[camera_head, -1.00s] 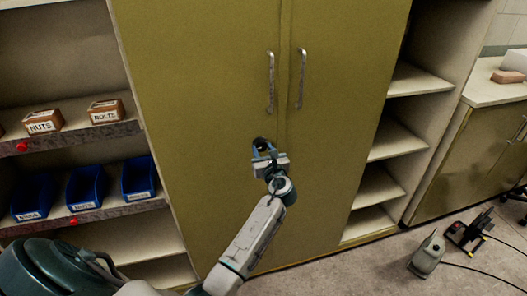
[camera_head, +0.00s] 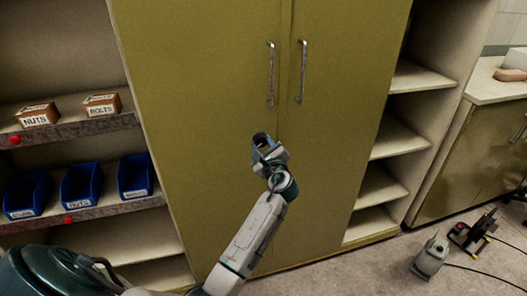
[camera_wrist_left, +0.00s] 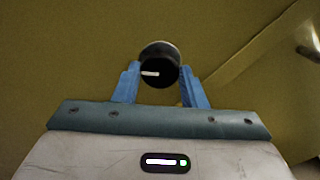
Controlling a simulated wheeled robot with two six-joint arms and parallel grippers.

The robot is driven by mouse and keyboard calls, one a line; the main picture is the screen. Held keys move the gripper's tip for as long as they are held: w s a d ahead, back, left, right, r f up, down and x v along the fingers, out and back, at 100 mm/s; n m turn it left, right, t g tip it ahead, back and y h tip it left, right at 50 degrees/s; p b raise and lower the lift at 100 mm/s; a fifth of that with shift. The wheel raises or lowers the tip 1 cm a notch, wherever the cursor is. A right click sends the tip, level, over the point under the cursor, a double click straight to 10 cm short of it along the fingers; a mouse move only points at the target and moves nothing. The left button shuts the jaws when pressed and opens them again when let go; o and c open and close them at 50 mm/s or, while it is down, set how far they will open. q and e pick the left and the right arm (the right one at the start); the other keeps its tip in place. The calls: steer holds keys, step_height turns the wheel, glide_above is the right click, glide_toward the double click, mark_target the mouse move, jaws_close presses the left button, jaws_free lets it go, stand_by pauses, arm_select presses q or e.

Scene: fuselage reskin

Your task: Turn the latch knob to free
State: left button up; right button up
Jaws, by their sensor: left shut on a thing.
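The latch knob (camera_wrist_left: 159,68) is a round black knob with a white line, on the face of the olive-green cabinet. It also shows as a small dark round shape in the head view (camera_head: 261,138). In the wrist view its white line lies nearly level, left of the knob's middle. My left gripper (camera_wrist_left: 160,80) is shut on the knob, with one blue finger on each side. It also shows in the head view (camera_head: 266,147), tilted at the cabinet front. My right gripper is not in view.
The cabinet's two doors (camera_head: 215,120) are closed, with vertical metal handles (camera_head: 271,75) above the knob. At left, shelves (camera_head: 90,127) hold blue bins (camera_head: 82,185) and boxes marked nuts and bolts. Open shelves (camera_head: 420,80) stand at right. Floor equipment (camera_head: 431,257) lies lower right.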

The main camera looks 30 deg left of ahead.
arm_select(q)
steer(key=n+b, duration=0.1)
steer(key=n, duration=0.1)
steer(key=n+b, duration=0.3)
steer(key=shift+f+n, duration=0.25)
steer(key=shift+n, duration=0.05)
steer(key=shift+n+b, duration=0.7)
steer(key=shift+n, duration=0.2)
steer(key=shift+r+n+b, duration=0.1)
steer(key=shift+n+b, duration=0.5)
steer(key=shift+n, duration=0.1)
steer(key=shift+n+b, duration=0.55)
steer(key=shift+n, duration=0.25)
steer(key=shift+r+n, duration=0.1)
steer(key=shift+n, duration=0.2)
steer(key=o, duration=1)
